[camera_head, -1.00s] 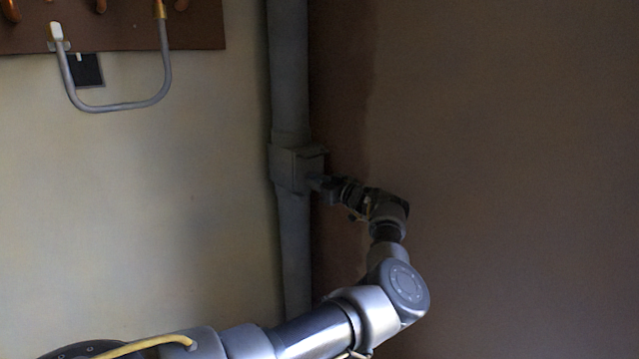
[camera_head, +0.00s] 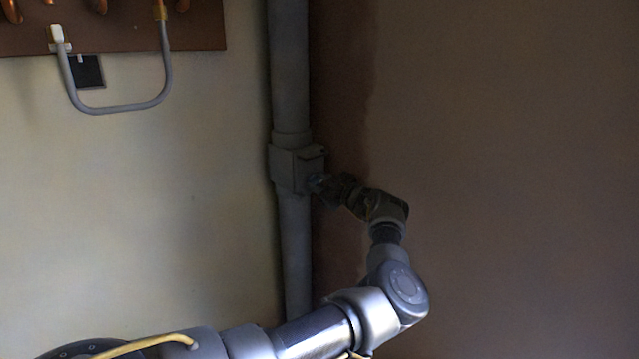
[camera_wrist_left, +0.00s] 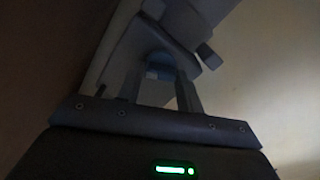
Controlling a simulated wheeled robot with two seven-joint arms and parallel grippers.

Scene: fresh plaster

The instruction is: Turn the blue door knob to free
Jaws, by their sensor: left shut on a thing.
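The blue knob (camera_wrist_left: 160,66) shows in the dark left wrist view, between the two fingers of my left gripper (camera_wrist_left: 160,92). The fingers are shut on it from both sides. In the head view my left gripper (camera_head: 318,183) reaches the right side of a grey box (camera_head: 290,168) on the vertical pipe. The knob is hidden behind the gripper there. I cannot make out any mark on the knob that tells its setting. My right gripper is not in view.
The grey pipe (camera_head: 290,70) runs down the wall corner. A brown board (camera_head: 120,35) with copper pieces and a grey looped hose (camera_head: 115,109) hangs at upper left, above a small dark plate (camera_head: 88,70). The dark brown wall (camera_head: 500,180) at right is bare.

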